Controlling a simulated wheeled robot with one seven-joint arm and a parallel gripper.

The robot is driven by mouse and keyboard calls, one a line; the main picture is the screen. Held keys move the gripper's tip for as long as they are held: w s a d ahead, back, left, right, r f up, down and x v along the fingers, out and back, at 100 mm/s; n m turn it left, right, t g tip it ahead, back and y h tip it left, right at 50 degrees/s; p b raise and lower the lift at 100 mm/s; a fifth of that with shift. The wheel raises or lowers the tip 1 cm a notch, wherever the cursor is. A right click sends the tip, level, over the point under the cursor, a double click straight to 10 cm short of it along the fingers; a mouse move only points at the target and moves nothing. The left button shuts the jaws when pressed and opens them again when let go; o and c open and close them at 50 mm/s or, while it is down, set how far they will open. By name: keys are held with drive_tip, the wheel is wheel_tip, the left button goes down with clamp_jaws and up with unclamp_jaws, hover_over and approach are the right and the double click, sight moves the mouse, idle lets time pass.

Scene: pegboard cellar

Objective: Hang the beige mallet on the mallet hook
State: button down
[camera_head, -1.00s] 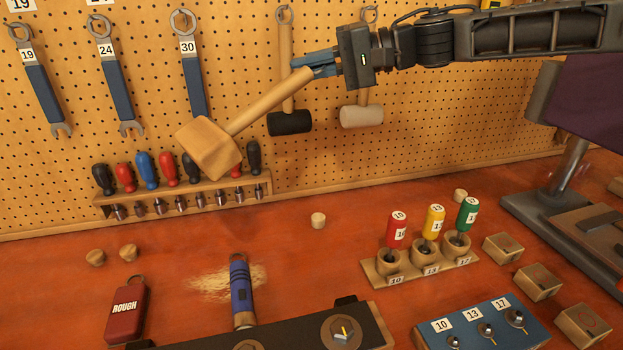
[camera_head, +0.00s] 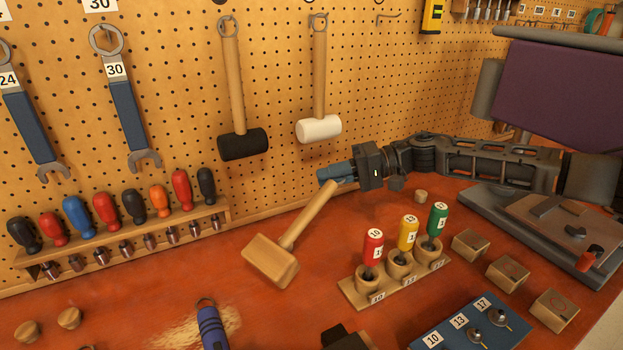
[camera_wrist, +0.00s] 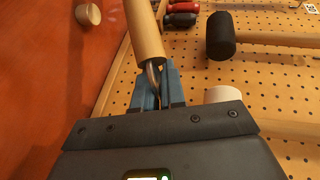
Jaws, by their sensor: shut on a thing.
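The beige mallet has a blocky wooden head (camera_head: 270,261) and a wooden handle (camera_head: 309,214). My gripper (camera_head: 328,176) is shut on the handle's end, and the head hangs tilted down to the left, in front of the board and above the bench. In the wrist view, the blue fingers of my gripper (camera_wrist: 157,88) close around the metal loop at the end of the handle (camera_wrist: 145,34). An empty hook (camera_head: 388,16) sticks out high on the pegboard, right of the white mallet (camera_head: 319,128). The black mallet (camera_head: 243,144) hangs further left.
Wrenches (camera_head: 127,115) hang at left above a screwdriver rack (camera_head: 125,236). A holder with three coloured-handled tools (camera_head: 397,272) stands on the bench close right of the mallet head. A yellow level (camera_head: 432,16) hangs right of the hook. A purple panel (camera_head: 560,98) stands at right.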

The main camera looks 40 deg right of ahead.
drive_tip(key=w+f, duration=0.1)
drive_tip(key=w, duration=0.1)
drive_tip(key=w+d+f, duration=0.1)
drive_tip(key=w, duration=0.2)
drive_tip(key=w+d+f, duration=0.1)
drive_tip(key=w, duration=0.1)
drive_tip(key=shift+w+f, duration=0.3)
drive_tip(key=shift+w, duration=0.1)
drive_tip(key=shift+f, duration=0.55)
drive_tip(key=c, duration=1.2)
unclamp_jaws()
drive_tip(key=shift+s, duration=0.1)
drive_tip(key=b+v, duration=0.1)
drive_tip(key=v, duration=1.1)
drive_tip(key=shift+b, duration=0.3)
